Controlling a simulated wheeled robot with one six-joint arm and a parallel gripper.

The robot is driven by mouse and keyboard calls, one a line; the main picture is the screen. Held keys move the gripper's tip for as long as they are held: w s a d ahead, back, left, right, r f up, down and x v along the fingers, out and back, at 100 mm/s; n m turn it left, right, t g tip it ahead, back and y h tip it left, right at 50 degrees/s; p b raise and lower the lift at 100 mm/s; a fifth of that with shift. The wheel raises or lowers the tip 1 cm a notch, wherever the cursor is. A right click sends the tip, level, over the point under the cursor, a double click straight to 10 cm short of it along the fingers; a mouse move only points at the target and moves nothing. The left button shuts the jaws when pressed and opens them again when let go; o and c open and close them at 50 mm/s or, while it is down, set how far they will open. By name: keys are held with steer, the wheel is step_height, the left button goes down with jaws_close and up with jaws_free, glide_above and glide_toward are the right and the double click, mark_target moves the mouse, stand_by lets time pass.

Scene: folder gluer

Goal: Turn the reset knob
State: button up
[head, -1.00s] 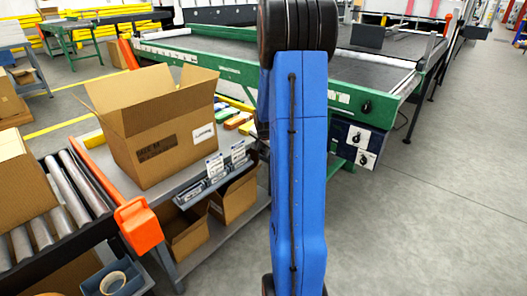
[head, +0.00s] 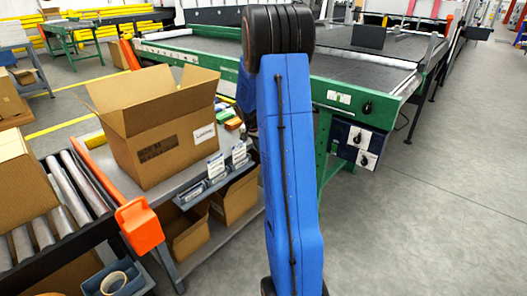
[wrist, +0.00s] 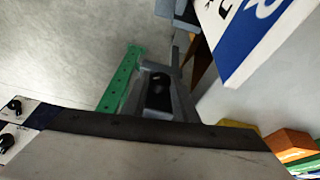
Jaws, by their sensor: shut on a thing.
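Round black knobs sit on the machine's side in the head view: one on the green frame (head: 366,107) and two on a white and dark blue panel (head: 354,136). I cannot tell which is the reset knob. Two panel knobs also show at the left of the wrist view (wrist: 14,104). My gripper (wrist: 158,88) has grey fingers shut around a small dark thing (wrist: 158,93) in the wrist view. I cannot tell what it is. The panel knobs stand apart, left of the fingers. My arm hides the gripper in the head view.
An open carton (head: 165,130) stands on a grey bench left of my arm, with a grey card holder (head: 215,178) at the bench edge. An orange-ended roller conveyor (head: 60,205) is at far left. The floor (head: 440,210) on the right is clear.

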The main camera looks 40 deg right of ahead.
steer(key=shift+w, duration=0.15)
steer(key=o, duration=1)
steer(key=shift+r, duration=0.1)
steer(key=v, duration=1.7)
steer(key=shift+a+r, duration=0.1)
steer(key=shift+a, duration=0.05)
